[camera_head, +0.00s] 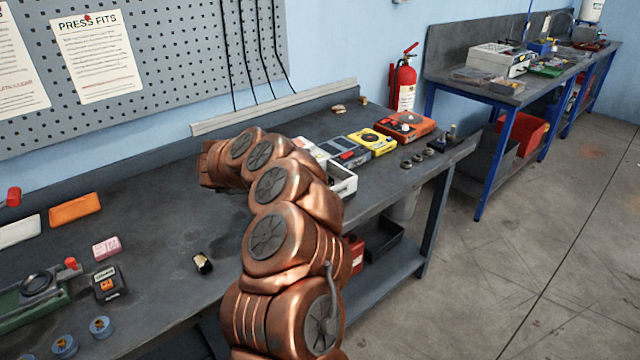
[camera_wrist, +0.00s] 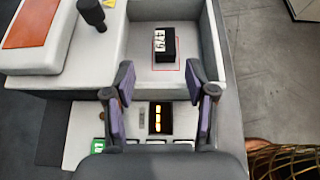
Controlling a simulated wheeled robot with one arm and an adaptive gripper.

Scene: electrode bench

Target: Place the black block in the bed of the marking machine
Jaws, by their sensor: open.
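In the wrist view the black block (camera_wrist: 163,44), with white digits on its face, sits inside the red-outlined rectangle in the bed (camera_wrist: 142,72) of the pale grey marking machine (camera_wrist: 82,72). It appears to rest on the bed floor, clear of the side walls. My gripper (camera_wrist: 161,80) is open and empty; its two dark fingers are apart, below the block in the picture, over the machine's front. In the head view the machine's white body (camera_head: 343,182) shows partly behind my copper arm. The block and gripper are hidden there.
The machine's front panel has an orange-lit display (camera_wrist: 160,119) and a green button (camera_wrist: 97,145); a black knob (camera_wrist: 91,13) stands beside the bed. A yellow device (camera_head: 372,142) and an orange device (camera_head: 405,126) stand farther right. The bench (camera_head: 150,230) left of my arm is partly clear.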

